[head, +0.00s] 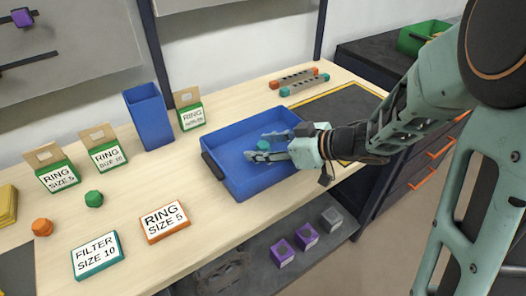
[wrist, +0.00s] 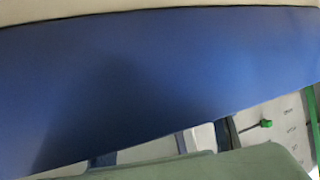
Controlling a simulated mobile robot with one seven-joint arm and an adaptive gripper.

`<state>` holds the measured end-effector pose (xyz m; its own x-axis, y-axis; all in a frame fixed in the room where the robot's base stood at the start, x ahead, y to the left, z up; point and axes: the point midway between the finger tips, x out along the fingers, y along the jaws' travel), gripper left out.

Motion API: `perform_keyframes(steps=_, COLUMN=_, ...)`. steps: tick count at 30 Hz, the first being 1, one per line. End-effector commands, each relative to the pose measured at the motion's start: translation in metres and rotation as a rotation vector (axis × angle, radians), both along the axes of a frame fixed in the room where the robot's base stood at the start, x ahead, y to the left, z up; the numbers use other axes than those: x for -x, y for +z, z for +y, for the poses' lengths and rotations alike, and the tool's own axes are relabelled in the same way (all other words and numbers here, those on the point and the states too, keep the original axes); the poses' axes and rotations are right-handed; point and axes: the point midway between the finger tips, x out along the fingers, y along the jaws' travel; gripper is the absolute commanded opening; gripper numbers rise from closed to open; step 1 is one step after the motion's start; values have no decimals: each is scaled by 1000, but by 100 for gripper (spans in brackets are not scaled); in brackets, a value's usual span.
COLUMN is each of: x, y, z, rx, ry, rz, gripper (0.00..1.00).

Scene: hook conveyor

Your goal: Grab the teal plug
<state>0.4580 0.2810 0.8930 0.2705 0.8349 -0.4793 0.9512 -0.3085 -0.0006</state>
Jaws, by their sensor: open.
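The teal plug (head: 263,145) is a small rounded piece inside the blue tray (head: 240,188) in the head view. My gripper (head: 257,146) reaches into the tray from the right. Its two fingers are apart, one on the far side of the plug and one on the near side. I cannot tell whether either finger touches the plug. In the wrist view a blue surface, likely the tray (wrist: 150,75), fills most of the picture, and the plug does not show there.
A tall blue bin (head: 150,118) and ring boxes (head: 108,152) stand left of the tray. A green plug (head: 94,199) and an orange plug (head: 43,227) lie farther left. Label plates (head: 165,222) lie in front. Purple blocks (head: 283,254) sit on the lower shelf.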

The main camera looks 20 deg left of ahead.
Motion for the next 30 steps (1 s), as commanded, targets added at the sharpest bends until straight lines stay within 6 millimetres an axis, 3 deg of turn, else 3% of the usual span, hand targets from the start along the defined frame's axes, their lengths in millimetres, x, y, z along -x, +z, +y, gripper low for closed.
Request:
perform_keyframes(steps=7, x=0, y=0, z=1, rx=0, ry=-1, rz=0, gripper=44)
perform_keyframes(steps=17, x=0, y=0, z=1, rx=0, ry=-1, rz=0, gripper=8)
perform_keyframes(steps=30, x=-1, y=3, z=2, rx=0, ry=-1, rz=0, gripper=8)
